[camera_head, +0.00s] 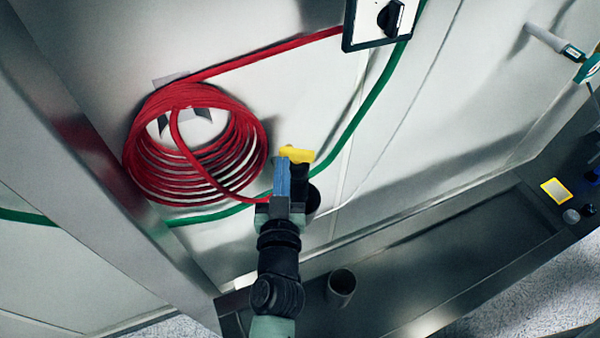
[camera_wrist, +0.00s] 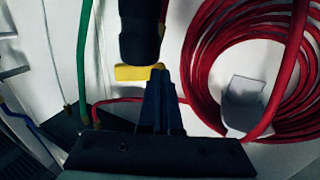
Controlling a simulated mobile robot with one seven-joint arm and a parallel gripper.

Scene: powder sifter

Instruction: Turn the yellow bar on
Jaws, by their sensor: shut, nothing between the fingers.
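The yellow bar (camera_head: 298,154) is a short yellow handle on a dark fitting (camera_head: 299,185) in front of the pale wall. In the wrist view the yellow bar (camera_wrist: 137,72) lies crosswise below the black cylindrical part (camera_wrist: 140,35). My gripper (camera_head: 282,168) has its blue fingers shut, with nothing between them. In the head view the fingertips overlap the left end of the bar. In the wrist view my gripper (camera_wrist: 158,82) has its tips at the bar's right end. I cannot tell whether they touch it.
A red coiled hose (camera_head: 245,135) hangs on the wall left of my gripper. A green hose (camera_head: 350,128) runs behind the fitting. A switch box (camera_head: 360,35) is above. Below are a metal trough (camera_head: 440,245) and a grey cup (camera_head: 341,285).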

